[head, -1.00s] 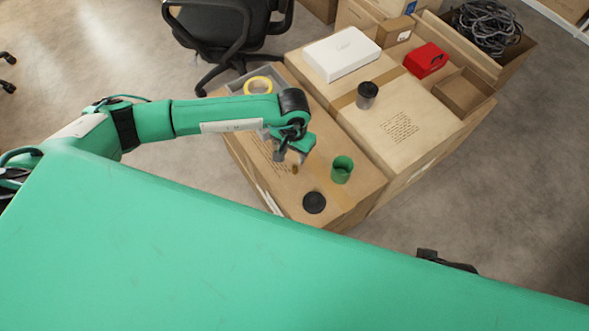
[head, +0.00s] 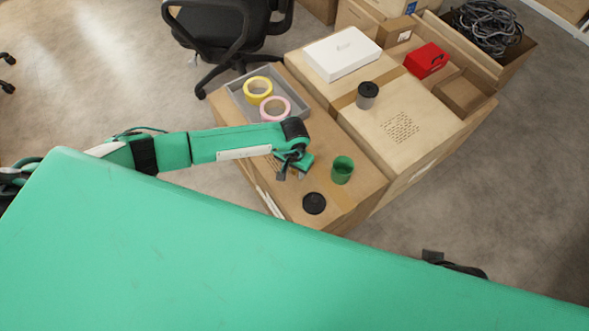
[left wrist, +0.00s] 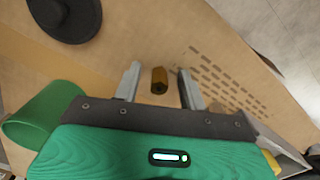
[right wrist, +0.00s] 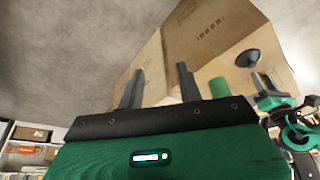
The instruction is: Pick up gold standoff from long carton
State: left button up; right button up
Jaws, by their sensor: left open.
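The gold standoff (left wrist: 159,80) stands on the long carton (left wrist: 130,35) in the left wrist view, a small brown-gold hexagonal piece. My left gripper (left wrist: 158,72) is open, with one finger on each side of the standoff and a gap to both. In the head view my left gripper (head: 290,174) is low over the long carton (head: 350,195), and the standoff is hidden there. My right gripper (right wrist: 155,70) is open and empty in the right wrist view, with the cartons in the distance beyond it.
A grey tray (head: 237,91) holds a yellow and a pink tape roll. A dark cup (head: 367,95), white box (head: 342,53) and red case (head: 426,60) are on the neighbouring cartons.

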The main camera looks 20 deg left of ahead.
pick_arm(q)
jog(key=shift+c, duration=0.2)
grip_shut()
